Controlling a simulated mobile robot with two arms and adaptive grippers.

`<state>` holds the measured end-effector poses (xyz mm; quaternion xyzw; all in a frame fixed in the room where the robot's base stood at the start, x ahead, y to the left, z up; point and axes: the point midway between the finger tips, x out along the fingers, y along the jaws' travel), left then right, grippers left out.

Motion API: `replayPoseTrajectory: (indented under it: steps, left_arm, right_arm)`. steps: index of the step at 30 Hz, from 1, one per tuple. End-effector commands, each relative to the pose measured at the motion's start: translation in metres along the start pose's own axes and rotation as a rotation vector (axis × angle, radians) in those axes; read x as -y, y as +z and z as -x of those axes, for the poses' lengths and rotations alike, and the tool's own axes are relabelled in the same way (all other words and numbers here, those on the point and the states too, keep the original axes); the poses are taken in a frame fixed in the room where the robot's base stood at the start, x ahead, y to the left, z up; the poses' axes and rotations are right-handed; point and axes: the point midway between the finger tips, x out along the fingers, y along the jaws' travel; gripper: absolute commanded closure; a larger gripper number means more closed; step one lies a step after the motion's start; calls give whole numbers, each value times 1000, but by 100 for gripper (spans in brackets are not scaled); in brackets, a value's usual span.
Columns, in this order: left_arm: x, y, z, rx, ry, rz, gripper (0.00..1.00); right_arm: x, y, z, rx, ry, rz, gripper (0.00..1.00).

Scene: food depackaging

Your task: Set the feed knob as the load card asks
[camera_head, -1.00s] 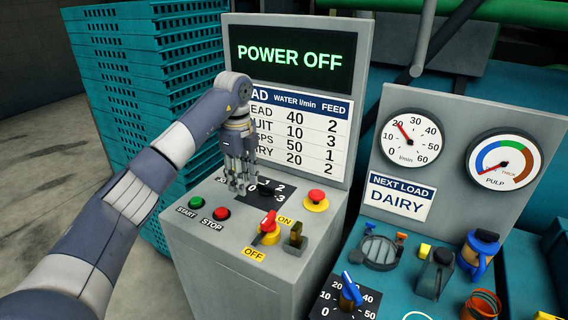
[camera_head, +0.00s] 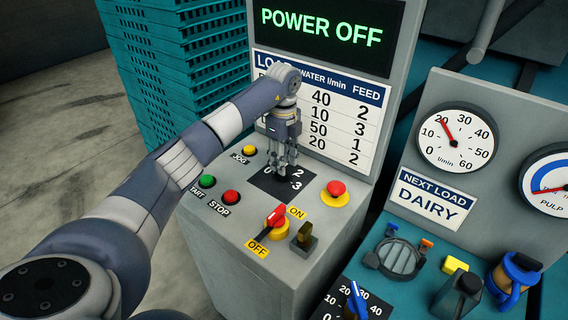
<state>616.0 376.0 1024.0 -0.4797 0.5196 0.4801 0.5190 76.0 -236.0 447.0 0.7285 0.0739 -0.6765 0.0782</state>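The load card (camera_head: 433,199) on the grey gauge panel reads NEXT LOAD DAIRY. The load table (camera_head: 336,117) on the upright panel has WATER and FEED columns; its bottom row reads 20 and 2, and my arm covers most load names. The black feed dial plate (camera_head: 272,185) lies on the grey console top, with 2 and 3 visible. My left gripper (camera_head: 283,170) points down over this plate, fingers low and close together. The feed knob is hidden behind the fingers, so its setting and any grip on it cannot be told. My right gripper is not in view.
The screen (camera_head: 326,33) reads POWER OFF. Close to the gripper are the green start button (camera_head: 207,181), red stop button (camera_head: 231,197), yellow jog button (camera_head: 249,150), red emergency button (camera_head: 336,188) and red-handled ON/OFF switch (camera_head: 276,219). A blue-pointer dial (camera_head: 356,300) is lower right.

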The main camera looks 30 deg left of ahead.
Motion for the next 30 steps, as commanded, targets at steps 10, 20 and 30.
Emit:
replayPoseTrajectory:
  steps: [10,20,30]
  left_arm:
    - [0,0,-30,0,0,0,67]
    - [0,0,-30,0,-1,0,89]
    - [0,0,-30,0,-1,-6,100]
  right_arm:
    - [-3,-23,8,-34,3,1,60]
    - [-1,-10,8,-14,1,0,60]
    - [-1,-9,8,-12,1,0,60]
